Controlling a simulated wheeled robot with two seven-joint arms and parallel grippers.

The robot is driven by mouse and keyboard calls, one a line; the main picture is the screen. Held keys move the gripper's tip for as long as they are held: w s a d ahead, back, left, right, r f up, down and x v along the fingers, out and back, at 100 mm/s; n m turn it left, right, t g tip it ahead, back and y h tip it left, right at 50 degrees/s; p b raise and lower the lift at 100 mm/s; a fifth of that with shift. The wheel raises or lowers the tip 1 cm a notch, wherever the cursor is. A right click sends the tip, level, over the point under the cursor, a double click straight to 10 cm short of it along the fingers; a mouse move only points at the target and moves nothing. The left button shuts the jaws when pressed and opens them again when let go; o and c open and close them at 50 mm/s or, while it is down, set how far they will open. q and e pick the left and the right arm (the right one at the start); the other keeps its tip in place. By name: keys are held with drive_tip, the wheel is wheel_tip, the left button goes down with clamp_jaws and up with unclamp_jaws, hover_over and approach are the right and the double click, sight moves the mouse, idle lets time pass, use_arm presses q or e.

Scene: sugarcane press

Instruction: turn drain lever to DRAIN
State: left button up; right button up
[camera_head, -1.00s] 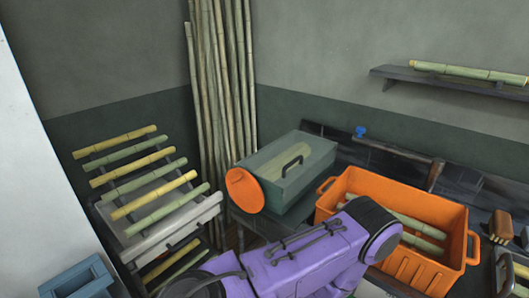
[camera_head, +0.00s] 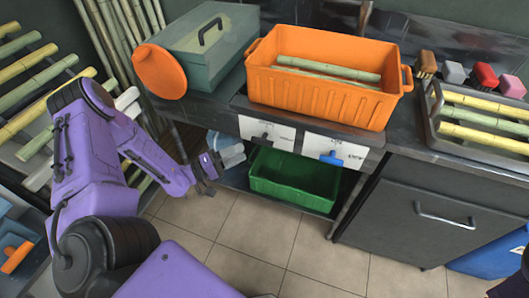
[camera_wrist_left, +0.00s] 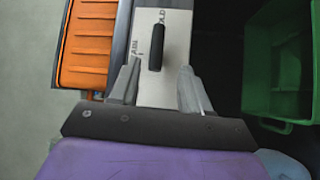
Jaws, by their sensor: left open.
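The drain lever is a black handle (camera_wrist_left: 156,47) on a white label plate (camera_wrist_left: 180,75) in the left wrist view. The plate reads HOLD near the handle's far end and what looks like DRAIN to its left. The handle lies along the picture's vertical, its far end close to HOLD. In the head view the plate (camera_head: 283,134) is on the counter front below the orange crate. My left gripper (camera_head: 212,172) is open, left of the plate; in the wrist view its fingers (camera_wrist_left: 158,88) point toward the lever, with no visible contact. My right gripper is out of view.
A second plate with a blue lever (camera_head: 331,158) sits to the right. A green bin (camera_head: 293,180) stands on the shelf below. The orange crate (camera_head: 322,98) holds cane pieces on the counter (camera_head: 225,112). A grey-green box (camera_head: 213,45) stands left.

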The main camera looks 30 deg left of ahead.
sight(265, 142)
use_arm(q)
drive_tip(key=shift+h, duration=0.4)
drive_tip(key=b+x, duration=0.1)
drive_tip(key=x, duration=0.9)
drive_tip(key=shift+s, duration=0.1)
clamp_jaws()
